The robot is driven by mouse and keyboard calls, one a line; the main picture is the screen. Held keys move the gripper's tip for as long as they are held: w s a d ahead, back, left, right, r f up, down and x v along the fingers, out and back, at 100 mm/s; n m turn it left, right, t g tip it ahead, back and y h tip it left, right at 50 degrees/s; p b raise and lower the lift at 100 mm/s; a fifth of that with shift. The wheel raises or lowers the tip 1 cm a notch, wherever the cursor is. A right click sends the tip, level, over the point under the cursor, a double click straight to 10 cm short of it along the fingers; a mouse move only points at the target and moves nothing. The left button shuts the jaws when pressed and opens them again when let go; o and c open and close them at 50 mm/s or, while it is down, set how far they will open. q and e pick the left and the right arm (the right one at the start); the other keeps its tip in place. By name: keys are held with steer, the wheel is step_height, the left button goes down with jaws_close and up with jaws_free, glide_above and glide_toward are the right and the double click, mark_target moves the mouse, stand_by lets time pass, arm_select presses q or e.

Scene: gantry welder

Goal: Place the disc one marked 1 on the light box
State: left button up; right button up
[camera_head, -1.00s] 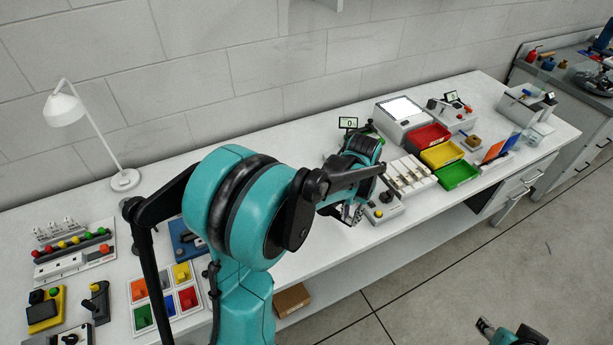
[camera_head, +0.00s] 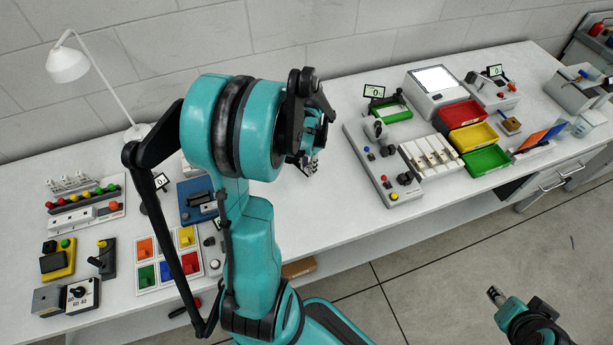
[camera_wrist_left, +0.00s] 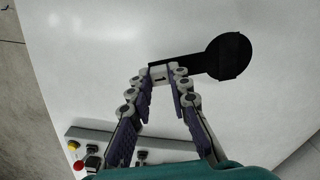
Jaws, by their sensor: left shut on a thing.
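The black disc (camera_wrist_left: 230,56) shows in the left wrist view, with a flat arm ending in a white label marked 1 (camera_wrist_left: 158,75). My left gripper (camera_wrist_left: 162,77) is shut on that labelled end, and the round part sticks out to the right over the white table. In the head view my left gripper (camera_head: 309,166) is partly hidden by my own arm, above bare table left of the control panel; I cannot make out the disc there. The light box (camera_head: 436,88), with a bright white top, stands at the back right. My right gripper (camera_head: 496,296) is low at the right, its jaws unclear.
The control panel (camera_head: 362,160) with knobs and buttons lies between my left gripper and the light box. A green tray (camera_head: 392,112) and small display are behind it. Red (camera_head: 466,112), yellow and green bins stand before the light box. A lamp (camera_head: 68,65) stands left.

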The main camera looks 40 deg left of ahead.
mark_target(305, 173)
arm_select(q)
steer(key=shift+s+a+f, duration=0.2)
steer(key=shift+s+f, duration=0.15)
steer(key=shift+s, duration=0.25)
step_height(305, 173, down, 4)
steer(key=shift+w+b, duration=0.1)
steer(key=shift+b, duration=0.9)
steer(key=shift+r, duration=0.1)
steer(key=shift+f, duration=0.2)
steer(key=o, duration=0.9)
steer(key=shift+r, duration=0.1)
